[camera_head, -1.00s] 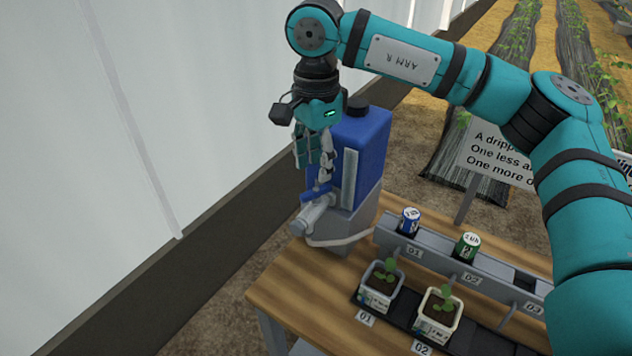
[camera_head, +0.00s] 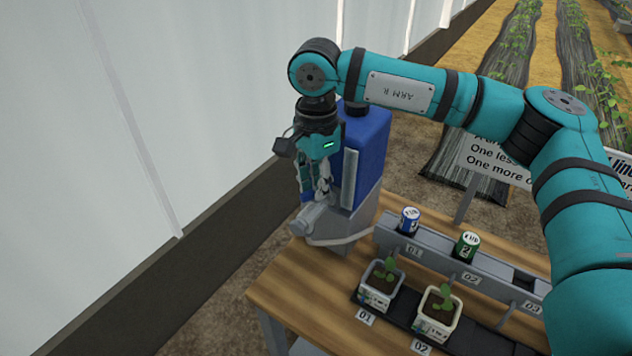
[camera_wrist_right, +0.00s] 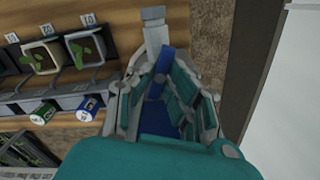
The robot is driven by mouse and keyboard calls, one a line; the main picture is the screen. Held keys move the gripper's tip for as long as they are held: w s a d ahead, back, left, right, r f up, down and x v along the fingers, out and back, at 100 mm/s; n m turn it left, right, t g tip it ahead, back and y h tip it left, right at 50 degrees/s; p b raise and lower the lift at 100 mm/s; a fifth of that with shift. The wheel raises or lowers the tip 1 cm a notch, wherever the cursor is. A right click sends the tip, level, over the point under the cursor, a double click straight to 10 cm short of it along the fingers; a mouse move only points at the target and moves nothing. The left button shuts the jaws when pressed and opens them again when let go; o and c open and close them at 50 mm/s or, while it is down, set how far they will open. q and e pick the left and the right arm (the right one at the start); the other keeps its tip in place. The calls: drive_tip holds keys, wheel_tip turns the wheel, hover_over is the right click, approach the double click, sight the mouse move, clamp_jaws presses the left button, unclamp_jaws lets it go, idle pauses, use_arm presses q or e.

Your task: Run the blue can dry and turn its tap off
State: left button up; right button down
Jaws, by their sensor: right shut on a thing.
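The large blue can (camera_head: 372,150) stands on a grey stand (camera_head: 349,225) at the table's far left corner, with a black cap and a pale vertical strip on its side. Its grey tap (camera_head: 308,219) sticks out toward the left front. My right gripper (camera_head: 322,192) points down at the tap, its fingers hiding the handle in the head view. In the right wrist view the gripper (camera_wrist_right: 160,82) is closed around the blue tap handle (camera_wrist_right: 167,60), and the tap (camera_wrist_right: 154,30) shows beyond it. The liquid level cannot be read. My left gripper is not in view.
A grey rail (camera_head: 432,259) right of the stand holds a small blue cartridge (camera_head: 410,220) and a green one (camera_head: 467,246). Two potted seedlings (camera_head: 380,286) (camera_head: 436,312) stand in front of it. A sign (camera_head: 490,165) stands behind. The table's front left is clear.

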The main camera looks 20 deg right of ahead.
drive_tip(key=shift+f+n+b, duration=0.2)
drive_tip(key=shift+n+b, duration=0.5)
drive_tip(key=shift+n, duration=0.4)
drive_tip(key=shift+r+n+b, duration=0.2)
drive_tip(key=shift+n+b, duration=0.1)
drive_tip(key=shift+n, duration=0.8)
drive_tip(key=c, duration=1.3)
unclamp_jaws()
wheel_tip(320, 180, up, 12)
